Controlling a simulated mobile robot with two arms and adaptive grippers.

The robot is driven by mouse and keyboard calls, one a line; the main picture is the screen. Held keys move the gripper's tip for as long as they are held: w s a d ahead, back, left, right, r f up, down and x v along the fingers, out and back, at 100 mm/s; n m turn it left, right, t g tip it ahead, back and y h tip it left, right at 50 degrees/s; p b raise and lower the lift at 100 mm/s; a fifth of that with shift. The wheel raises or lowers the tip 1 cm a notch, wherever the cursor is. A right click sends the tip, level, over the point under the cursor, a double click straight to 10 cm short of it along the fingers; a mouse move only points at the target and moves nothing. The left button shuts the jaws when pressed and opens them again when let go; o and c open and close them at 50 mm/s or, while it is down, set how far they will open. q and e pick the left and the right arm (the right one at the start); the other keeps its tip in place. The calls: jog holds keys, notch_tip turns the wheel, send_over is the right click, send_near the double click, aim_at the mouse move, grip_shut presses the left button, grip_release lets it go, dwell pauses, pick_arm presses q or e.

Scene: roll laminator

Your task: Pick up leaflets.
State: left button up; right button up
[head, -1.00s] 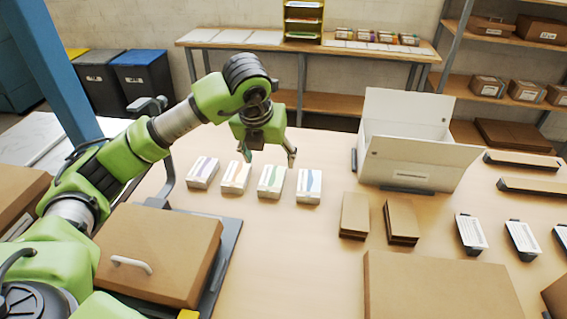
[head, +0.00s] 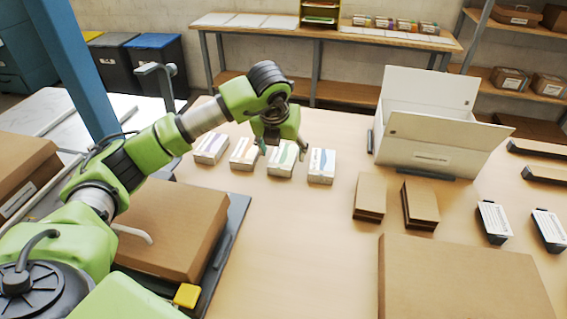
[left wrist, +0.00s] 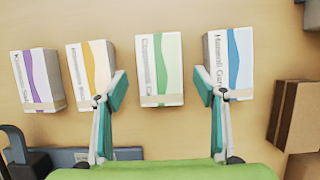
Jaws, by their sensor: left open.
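Several leaflet stacks stand in a row on the table: purple-striped (head: 211,149), orange-striped (head: 244,154), green-striped (head: 282,165) and blue-striped (head: 321,165). In the left wrist view the purple stack (left wrist: 38,80), orange stack (left wrist: 92,65), green stack (left wrist: 160,68) and blue stack (left wrist: 230,65) lie left to right. My left gripper (head: 283,151) is open and empty over the green stack. In the left wrist view its fingertips (left wrist: 161,88) are spread on either side of the green stack, overlapping the edges of the orange and blue stacks. My right gripper is not in view.
A white open box (head: 435,155) stands right of the leaflets. Two brown box stacks (head: 370,193) (head: 420,202) and a large carton (head: 460,280) are nearer. A brown box (head: 165,230) sits on a dark tray at left. The table's middle is clear.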

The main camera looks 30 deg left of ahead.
pick_arm(q)
jog(key=x, duration=0.2)
jog(key=shift+w+f+b, duration=0.15)
jog(key=shift+f+b, duration=0.15)
jog(key=shift+r, duration=0.1)
jog(key=shift+f+b, duration=0.25)
jog(key=shift+b, duration=0.05)
dwell(0.3)
jog(key=c, duration=1.3)
